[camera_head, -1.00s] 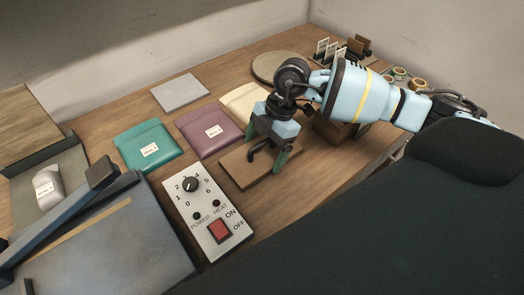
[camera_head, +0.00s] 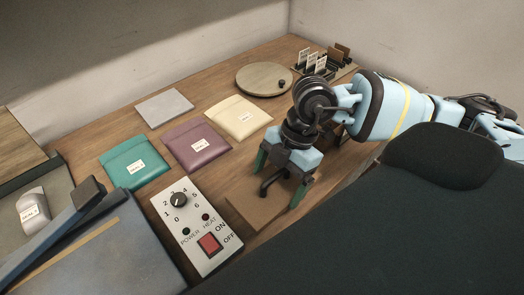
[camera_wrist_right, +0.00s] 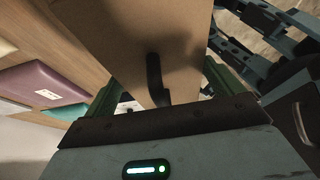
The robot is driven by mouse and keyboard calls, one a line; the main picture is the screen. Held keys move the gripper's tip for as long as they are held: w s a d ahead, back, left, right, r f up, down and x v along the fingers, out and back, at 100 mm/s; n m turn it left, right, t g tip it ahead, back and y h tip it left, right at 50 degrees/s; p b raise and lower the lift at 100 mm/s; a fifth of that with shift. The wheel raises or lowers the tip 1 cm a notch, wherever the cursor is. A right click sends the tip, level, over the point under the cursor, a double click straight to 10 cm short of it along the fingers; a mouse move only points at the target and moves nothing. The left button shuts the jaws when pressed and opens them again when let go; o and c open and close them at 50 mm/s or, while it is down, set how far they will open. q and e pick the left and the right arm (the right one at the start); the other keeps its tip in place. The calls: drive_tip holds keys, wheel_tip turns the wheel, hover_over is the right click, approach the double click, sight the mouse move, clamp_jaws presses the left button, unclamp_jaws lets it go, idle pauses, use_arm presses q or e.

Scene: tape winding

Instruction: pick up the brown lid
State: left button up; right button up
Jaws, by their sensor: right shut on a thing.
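The brown lid (camera_head: 256,205) is a flat brown board with a black handle, near the front edge of the table. My right gripper (camera_head: 280,180) points down over it and is shut on it, with its green fingers at either side. In the right wrist view the lid (camera_wrist_right: 185,35) fills the space between the fingers, and its bent black handle (camera_wrist_right: 155,80) shows in the middle. I cannot tell how far the lid is above the table. My left gripper is not in view.
A control panel (camera_head: 196,228) lies just left of the lid. Purple (camera_head: 198,145), cream (camera_head: 239,117) and teal (camera_head: 134,160) pouches lie behind it. A round wooden disc (camera_head: 262,79) and a card rack (camera_head: 325,62) stand at the back. A blue sealer (camera_head: 90,254) fills the lower left.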

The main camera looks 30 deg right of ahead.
drive_tip(key=shift+s+r, duration=0.2)
drive_tip(key=shift+s, duration=2.45)
